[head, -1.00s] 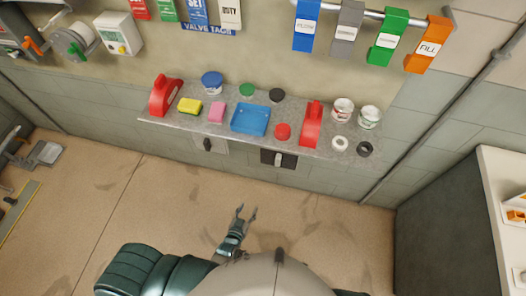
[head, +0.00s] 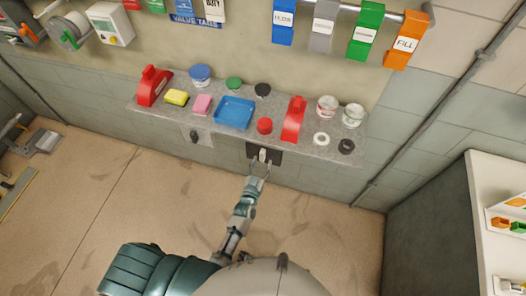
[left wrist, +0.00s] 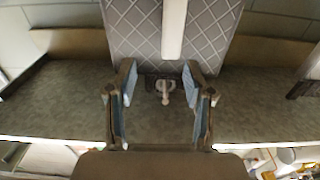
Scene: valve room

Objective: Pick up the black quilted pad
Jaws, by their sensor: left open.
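The black quilted pad (head: 276,157) hangs at the front edge of the grey shelf, below the red block, with a pale strip down its middle. In the left wrist view the quilted pad (left wrist: 132,28) looks grey with a diamond pattern and fills the top centre. My left gripper (head: 260,171) is open and empty, its fingertips just in front of the pad in the head view. In the left wrist view its two fingers (left wrist: 160,76) stand apart on either side of a small pale hook-like piece below the pad. Whether they touch the pad cannot be told.
The shelf (head: 325,152) holds a blue tray (head: 234,112), red holders, tubs and sponges. A lighter grey pad (head: 203,139) hangs further left. A white shelf unit (head: 478,190) stands at right.

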